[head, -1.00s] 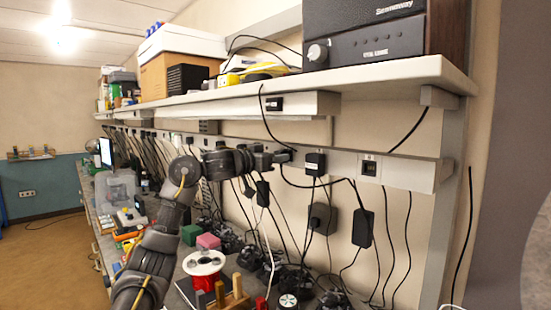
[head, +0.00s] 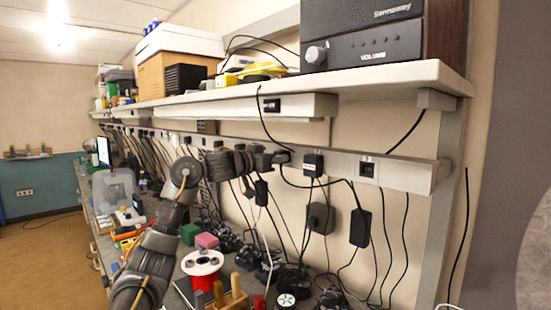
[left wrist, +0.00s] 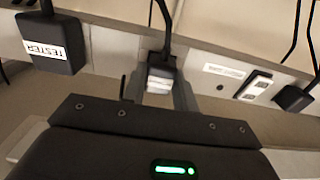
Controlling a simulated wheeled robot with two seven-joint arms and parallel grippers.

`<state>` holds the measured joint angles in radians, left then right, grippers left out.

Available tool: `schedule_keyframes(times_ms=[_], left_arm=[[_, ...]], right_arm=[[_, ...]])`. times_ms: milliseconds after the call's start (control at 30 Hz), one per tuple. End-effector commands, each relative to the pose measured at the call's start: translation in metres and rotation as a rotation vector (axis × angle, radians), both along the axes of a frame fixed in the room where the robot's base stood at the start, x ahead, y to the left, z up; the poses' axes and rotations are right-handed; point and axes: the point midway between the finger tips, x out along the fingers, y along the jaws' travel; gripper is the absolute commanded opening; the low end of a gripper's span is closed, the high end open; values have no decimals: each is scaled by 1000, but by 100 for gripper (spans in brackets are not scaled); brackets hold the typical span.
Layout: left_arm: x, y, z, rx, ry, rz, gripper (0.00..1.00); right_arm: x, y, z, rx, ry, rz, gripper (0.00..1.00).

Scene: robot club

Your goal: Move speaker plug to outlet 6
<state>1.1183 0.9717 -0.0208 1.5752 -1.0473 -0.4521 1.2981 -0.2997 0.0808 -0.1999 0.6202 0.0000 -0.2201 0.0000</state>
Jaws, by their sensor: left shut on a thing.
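My left gripper (head: 280,158) is at the power strip under the shelf, shut on a black plug. In the left wrist view the plug (left wrist: 162,72) has a white label and sits between the fingers (left wrist: 160,92), with its cord running away at the top. I cannot tell whether it is seated in the strip. A black cord (head: 263,112) drops from the shelf edge towards the gripper. The speaker (head: 362,40) stands on the shelf. An empty outlet (head: 368,170) is at the strip's right end; I cannot read its number. My right gripper is not in view.
A black adapter labelled TESTER (left wrist: 58,42) is plugged in close beside the gripper. Several cords hang below the strip. A red-and-white spool (head: 203,264) stands on the bench.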

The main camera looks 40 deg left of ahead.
Motion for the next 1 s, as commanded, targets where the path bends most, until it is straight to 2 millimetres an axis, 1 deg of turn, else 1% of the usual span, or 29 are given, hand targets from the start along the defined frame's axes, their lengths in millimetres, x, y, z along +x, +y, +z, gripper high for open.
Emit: schedule_keyframes(times_ms=[1000], left_arm=[[4,-1,0,0,0,-1,9]], right_arm=[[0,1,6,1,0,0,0]])
